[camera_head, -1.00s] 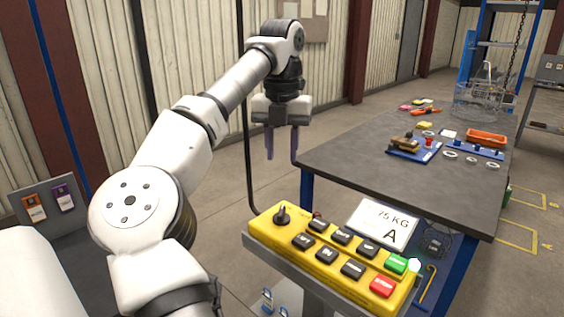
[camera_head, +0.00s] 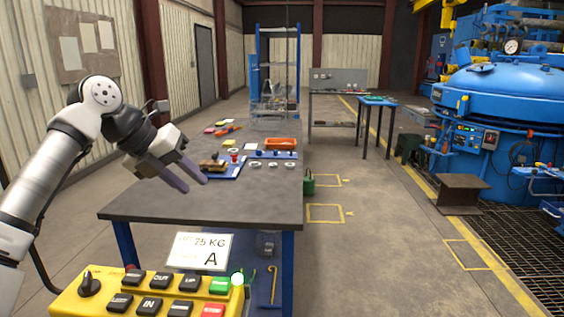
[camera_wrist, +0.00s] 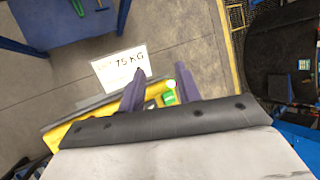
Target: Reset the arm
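My gripper (camera_head: 188,182) is at the left in the head view, raised over the near left part of the dark table. Its two purple fingers stand apart with nothing between them and point down to the right. In the wrist view the two fingers (camera_wrist: 158,84) also show apart and empty. Beyond them are the yellow control box (camera_wrist: 65,132) and the 75 KG sign (camera_wrist: 120,66). My arm is bent, coming in from the left edge of the head view.
The table (camera_head: 215,206) holds a blue tray (camera_head: 232,172), an orange tray (camera_head: 281,143) and several rings. The yellow control box (camera_head: 65,302) stands in front. A blue furnace (camera_head: 500,100) is at the right. The floor between (camera_head: 385,220) is mostly clear.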

